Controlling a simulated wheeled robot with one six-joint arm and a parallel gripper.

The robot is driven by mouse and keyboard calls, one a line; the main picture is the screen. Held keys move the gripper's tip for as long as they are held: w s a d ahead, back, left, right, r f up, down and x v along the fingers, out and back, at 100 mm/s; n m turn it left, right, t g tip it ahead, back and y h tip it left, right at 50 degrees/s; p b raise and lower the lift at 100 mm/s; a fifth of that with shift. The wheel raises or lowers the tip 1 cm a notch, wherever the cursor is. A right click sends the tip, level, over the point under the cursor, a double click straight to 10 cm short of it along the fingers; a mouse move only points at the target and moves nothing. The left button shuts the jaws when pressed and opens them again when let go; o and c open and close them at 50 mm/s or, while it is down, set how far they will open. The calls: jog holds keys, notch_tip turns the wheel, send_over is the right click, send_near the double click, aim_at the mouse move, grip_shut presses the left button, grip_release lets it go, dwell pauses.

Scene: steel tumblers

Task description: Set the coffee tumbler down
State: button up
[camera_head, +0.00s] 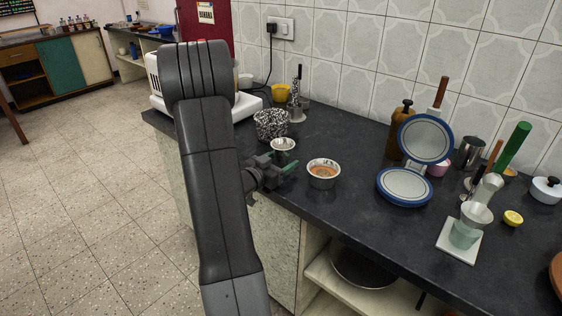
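A small steel tumbler (283,144) with a flared rim stands upright at my gripper (282,163), near the counter's front edge. The dark fingers with green pads lie around its lower body, and my gripper looks shut on it. Its base is hidden by the fingers, so I cannot tell whether it touches the counter (345,215). What is inside it is too small to make out. Just right of my gripper, a wider steel bowl (323,182) with orange-brown contents sits on the counter, apart from the tumbler.
A speckled pot (270,125) stands behind the tumbler. A blue-rimmed round appliance (404,187) stands open to the right. Farther right are a glass grinder-like vessel (466,232) on a white tile and a lemon half (513,218). Bare counter lies between bowl and appliance.

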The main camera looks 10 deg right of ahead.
jog(key=shift+r, duration=0.3)
jog(key=v, duration=1.2)
